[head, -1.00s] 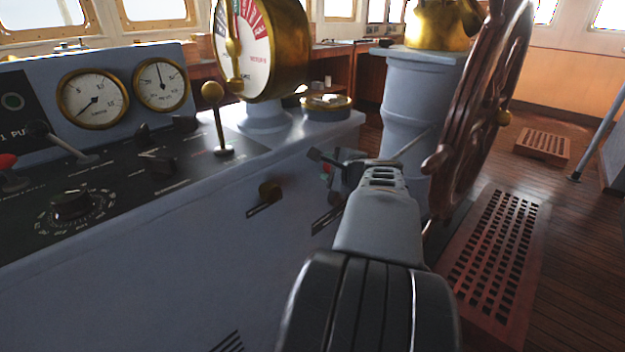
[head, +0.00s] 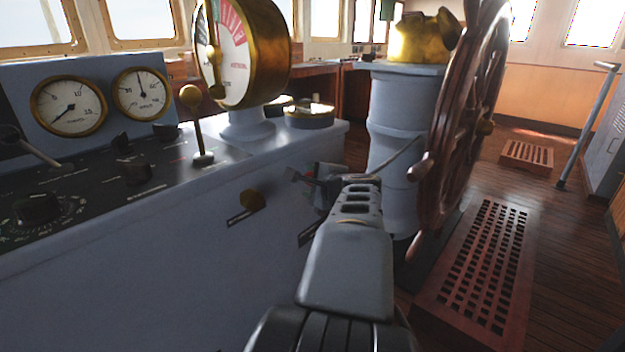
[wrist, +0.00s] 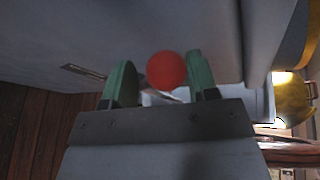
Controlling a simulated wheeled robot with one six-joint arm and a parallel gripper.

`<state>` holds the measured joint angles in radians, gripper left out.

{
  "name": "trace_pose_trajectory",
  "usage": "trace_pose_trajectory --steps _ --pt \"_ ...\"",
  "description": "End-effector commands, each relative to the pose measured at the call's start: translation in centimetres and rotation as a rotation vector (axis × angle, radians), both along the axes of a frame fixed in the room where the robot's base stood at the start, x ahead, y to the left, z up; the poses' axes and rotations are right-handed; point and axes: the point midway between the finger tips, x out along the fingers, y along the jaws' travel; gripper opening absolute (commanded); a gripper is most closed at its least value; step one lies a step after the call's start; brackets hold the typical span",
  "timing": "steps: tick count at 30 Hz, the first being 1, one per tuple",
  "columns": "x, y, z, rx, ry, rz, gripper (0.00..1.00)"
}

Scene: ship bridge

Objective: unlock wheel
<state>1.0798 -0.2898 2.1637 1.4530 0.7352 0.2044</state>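The ship's wheel (head: 462,120) is dark wood and stands upright at the right of the head view, beside a blue-grey pedestal (head: 395,125). A round red knob (wrist: 166,70) shows in the wrist view, in front of the console's side. My gripper (wrist: 162,85) has green fingers spread on either side of the knob in that picture. The knob looks nearer the right finger, and a gap shows on the left. I cannot tell whether it is touched. In the head view my gripper (head: 308,182) is by the console's side, and my arm hides most of that spot.
The console (head: 150,255) fills the left, with gauges (head: 70,106), a brass-knobbed lever (head: 195,125) and a brass telegraph (head: 265,55). A brass knob (head: 252,200) sits on its side panel. A wooden grating (head: 480,270) lies beside the wheel. Open floor lies to the right.

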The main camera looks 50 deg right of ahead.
Motion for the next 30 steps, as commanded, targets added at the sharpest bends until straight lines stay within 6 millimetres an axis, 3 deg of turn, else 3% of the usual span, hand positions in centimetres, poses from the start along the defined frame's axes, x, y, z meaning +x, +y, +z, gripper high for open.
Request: trace_pose_trajectory --steps 4,14,30 --pt "0.1 0.1 0.1 0.000 -0.004 0.005 0.66" --pt "-0.5 0.3 0.7 -0.002 -0.007 0.004 0.66" --pt "-9.8 3.1 3.6 -0.001 -0.006 0.000 0.66"
